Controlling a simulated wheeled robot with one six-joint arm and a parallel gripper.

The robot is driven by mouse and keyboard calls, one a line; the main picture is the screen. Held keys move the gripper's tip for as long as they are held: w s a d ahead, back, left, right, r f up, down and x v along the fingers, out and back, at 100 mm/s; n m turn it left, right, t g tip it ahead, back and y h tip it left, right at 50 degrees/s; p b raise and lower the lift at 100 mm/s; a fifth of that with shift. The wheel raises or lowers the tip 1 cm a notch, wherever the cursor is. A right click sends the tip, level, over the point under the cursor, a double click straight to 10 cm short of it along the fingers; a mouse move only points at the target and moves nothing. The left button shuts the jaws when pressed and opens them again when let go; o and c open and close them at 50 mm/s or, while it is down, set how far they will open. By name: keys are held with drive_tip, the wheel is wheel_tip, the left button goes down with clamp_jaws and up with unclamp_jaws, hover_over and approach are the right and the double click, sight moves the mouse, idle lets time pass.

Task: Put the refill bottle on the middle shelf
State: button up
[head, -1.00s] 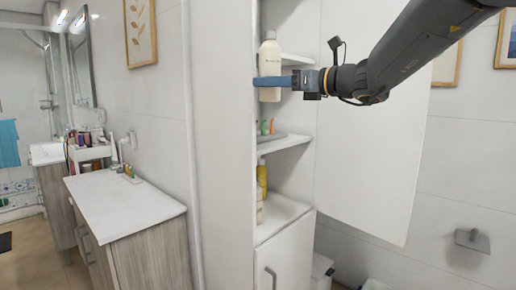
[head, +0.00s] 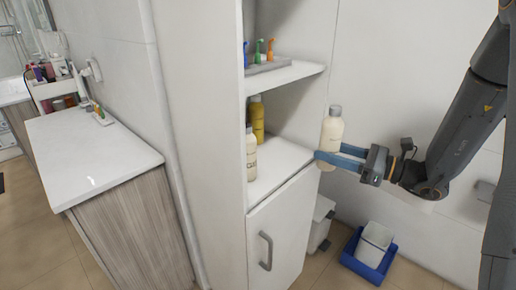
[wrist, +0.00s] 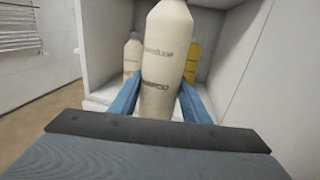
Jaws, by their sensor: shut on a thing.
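A cream refill bottle with a grey cap (head: 332,128) is held upright by my gripper (head: 330,160), whose blue fingers are shut around its lower part. In the head view it is at the right edge of the open shelf unit, in front of the shelf. The wrist view shows the bottle (wrist: 167,60) between the blue fingers, its top cut off. The shelf with the bottles (head: 283,160) is at about the held bottle's height. The shelf above it (head: 300,72) bears a grey tray with small coloured items.
A cream bottle (head: 251,155) and a yellow bottle (head: 257,120) stand at the left of the lower open shelf; its right part is clear. A cabinet door (head: 285,235) is below. A white bin and a blue crate (head: 368,258) stand on the floor.

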drive_tip(key=w+d+p+x, duration=0.1)
drive_tip(key=w+p+x, duration=0.1)
drive_tip(key=x, duration=0.7)
drive_tip(key=w+d+p+x, duration=0.1)
drive_tip(key=p+x, duration=0.2)
drive_tip(key=x, duration=0.7)
drive_tip(key=shift+w+a+f+p, duration=0.1)
drive_tip(key=shift+f+p, duration=0.4)
drive_tip(key=shift+f, duration=1.1)
drive_tip(key=shift+w+f+p, duration=0.15)
drive_tip(key=shift+f+p, duration=0.3)
drive_tip(key=shift+f, duration=1.2)
drive_tip(key=shift+w+a+f, duration=0.15)
drive_tip(key=shift+f, duration=0.15)
drive_tip(key=shift+f, duration=0.15)
drive_tip(key=o, duration=1.3)
